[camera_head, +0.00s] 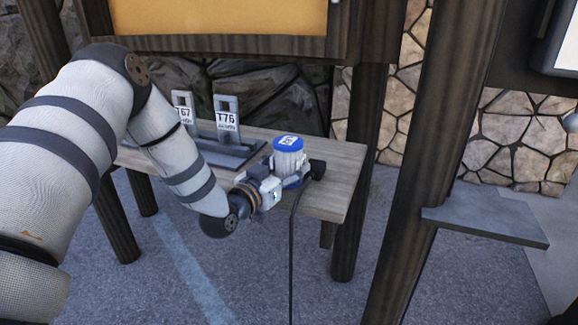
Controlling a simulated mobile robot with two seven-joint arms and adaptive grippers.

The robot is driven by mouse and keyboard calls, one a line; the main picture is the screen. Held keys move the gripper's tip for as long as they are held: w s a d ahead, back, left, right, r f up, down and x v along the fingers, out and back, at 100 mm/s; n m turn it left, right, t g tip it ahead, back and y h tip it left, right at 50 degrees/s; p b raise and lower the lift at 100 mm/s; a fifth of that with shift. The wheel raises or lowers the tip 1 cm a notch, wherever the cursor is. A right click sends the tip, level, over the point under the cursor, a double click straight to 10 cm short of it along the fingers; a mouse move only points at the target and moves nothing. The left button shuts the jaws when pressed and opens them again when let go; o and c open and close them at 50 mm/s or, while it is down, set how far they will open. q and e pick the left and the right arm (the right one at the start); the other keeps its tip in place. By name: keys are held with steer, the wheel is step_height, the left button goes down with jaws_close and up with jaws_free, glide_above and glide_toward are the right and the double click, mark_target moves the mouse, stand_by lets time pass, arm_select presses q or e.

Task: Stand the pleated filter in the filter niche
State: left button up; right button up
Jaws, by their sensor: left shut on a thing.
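The pleated filter (288,160), a white ribbed cylinder with a blue top bearing a white label, stands upright at the front edge of the wooden bench. My left gripper (294,182) is at its lower part and is shut on it. The fingers are partly hidden by the filter and by the wrist. I cannot tell whether the filter's base touches the bench. I cannot make out a filter niche for certain. My right gripper is out of view.
On the bench (338,177), a dark rack (235,152) holds upright plates labelled T67 (184,112) and T76 (227,118). A black cable (292,255) hangs down in front. Dark posts (419,170) stand right of the bench, with a grey shelf (485,214) beyond.

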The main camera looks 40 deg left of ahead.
arm_select(q)
steer(key=shift+f, duration=0.1)
steer(key=o, duration=1.4)
steer(key=shift+c, duration=0.2)
steer(key=shift+o, duration=0.3)
